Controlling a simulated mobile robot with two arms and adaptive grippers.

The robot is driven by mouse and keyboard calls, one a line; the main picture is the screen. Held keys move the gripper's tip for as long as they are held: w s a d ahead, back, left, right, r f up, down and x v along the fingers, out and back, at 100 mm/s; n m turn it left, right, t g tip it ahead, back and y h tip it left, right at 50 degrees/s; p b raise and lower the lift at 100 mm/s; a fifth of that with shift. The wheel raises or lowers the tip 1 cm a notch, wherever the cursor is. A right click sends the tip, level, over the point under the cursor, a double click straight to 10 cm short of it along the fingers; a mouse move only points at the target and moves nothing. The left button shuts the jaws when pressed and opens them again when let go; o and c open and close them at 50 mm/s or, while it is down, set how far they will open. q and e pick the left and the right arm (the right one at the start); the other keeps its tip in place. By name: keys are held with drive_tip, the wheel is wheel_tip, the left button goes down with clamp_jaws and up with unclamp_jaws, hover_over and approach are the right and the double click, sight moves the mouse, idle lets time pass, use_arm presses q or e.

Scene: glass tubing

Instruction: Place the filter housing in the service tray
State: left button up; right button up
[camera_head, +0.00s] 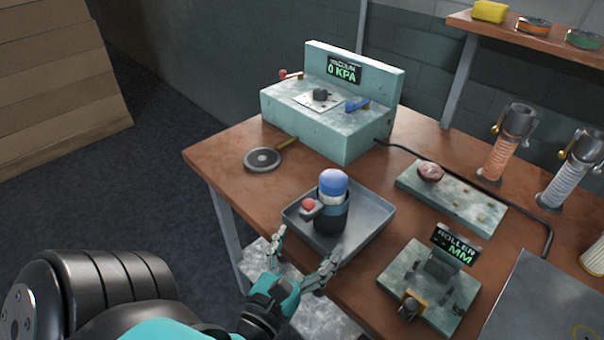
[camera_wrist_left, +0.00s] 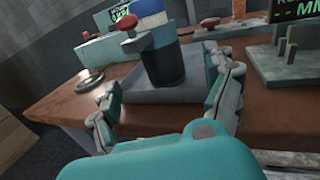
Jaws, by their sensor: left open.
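The filter housing (camera_head: 332,212) is a dark cylinder with a blue cap and a red knob on its side. It stands upright in the grey service tray (camera_head: 373,226) on the wooden table. The housing also shows in the left wrist view (camera_wrist_left: 162,62), in the tray (camera_wrist_left: 195,92). My left gripper (camera_head: 305,252) is open and empty at the tray's near edge, its fingers spread on the near side of the housing and apart from it. In the left wrist view my gripper (camera_wrist_left: 165,100) has the housing beyond and between its fingers. My right gripper is not in view.
A vacuum unit (camera_head: 318,119) reading 0 KPA stands behind the tray, with a round pad (camera_head: 262,160) beside it. A roller device (camera_head: 430,283) sits right of the tray. A plate (camera_head: 451,196) and clear cylinders (camera_head: 501,150) stand further right.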

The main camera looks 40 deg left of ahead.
use_arm(q)
drive_tip(key=shift+v, duration=1.05)
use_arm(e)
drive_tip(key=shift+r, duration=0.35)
use_arm(q)
drive_tip(key=shift+r, duration=0.1)
